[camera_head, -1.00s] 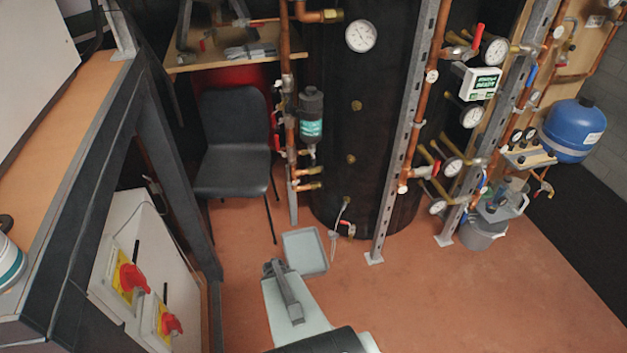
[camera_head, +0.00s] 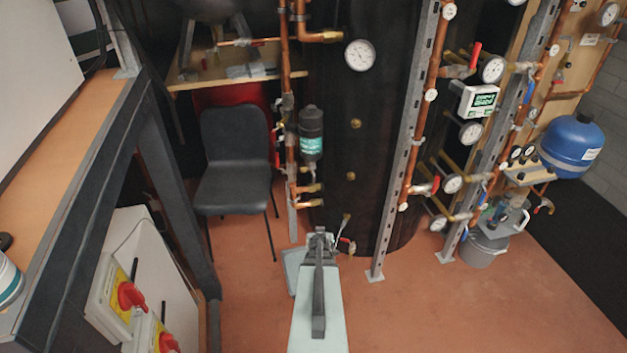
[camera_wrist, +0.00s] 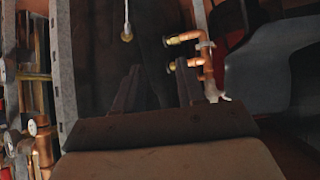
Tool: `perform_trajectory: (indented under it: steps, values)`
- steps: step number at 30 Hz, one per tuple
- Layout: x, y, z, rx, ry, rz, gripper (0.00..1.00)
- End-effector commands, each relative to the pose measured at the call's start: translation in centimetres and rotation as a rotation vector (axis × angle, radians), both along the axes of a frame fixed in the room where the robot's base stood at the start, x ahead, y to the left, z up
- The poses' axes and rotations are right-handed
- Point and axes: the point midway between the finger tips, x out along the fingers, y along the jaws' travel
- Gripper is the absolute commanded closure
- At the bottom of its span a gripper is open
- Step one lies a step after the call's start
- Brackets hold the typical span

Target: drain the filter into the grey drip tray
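The filter (camera_head: 311,135) is a dark cylinder with a teal label, upright beside the copper pipe in the head view. A small fitting (camera_head: 311,170) hangs under it. The grey drip tray (camera_head: 290,270) lies on the floor below, its right part hidden behind my arm. My gripper (camera_head: 320,234) is in front of the tank's foot, below the filter and apart from it. In the wrist view my gripper (camera_wrist: 157,88) shows two separated fingers with nothing between them. I cannot make out the filter or tray there.
A dark chair (camera_head: 237,165) stands left of the filter. A slotted metal post (camera_head: 410,150) is to the right. Floor at the front right is clear.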

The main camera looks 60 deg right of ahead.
Motion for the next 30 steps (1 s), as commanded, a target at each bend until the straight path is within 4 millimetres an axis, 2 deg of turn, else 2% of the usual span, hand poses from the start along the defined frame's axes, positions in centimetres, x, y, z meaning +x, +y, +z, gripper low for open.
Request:
perform_trajectory:
  steps: [3,6,12,15,19,23,30]
  values:
    - [1.6,-2.0,2.8,-0.152,-0.11,0.011,0.61]
    - [2.7,-3.0,5.5,-0.274,-0.207,0.024,0.61]
    - [4.0,-3.6,10.3,-0.462,-0.372,0.047,0.61]
    - [4.2,-3.6,11.8,-0.516,-0.429,0.053,0.61]
    - [4.4,-3.7,12.8,-0.55,-0.472,0.055,0.61]
    - [4.8,-4.3,12.8,-0.544,-0.485,0.05,0.61]
    - [6.9,-7.4,12.6,-0.543,-0.485,0.05,0.61]
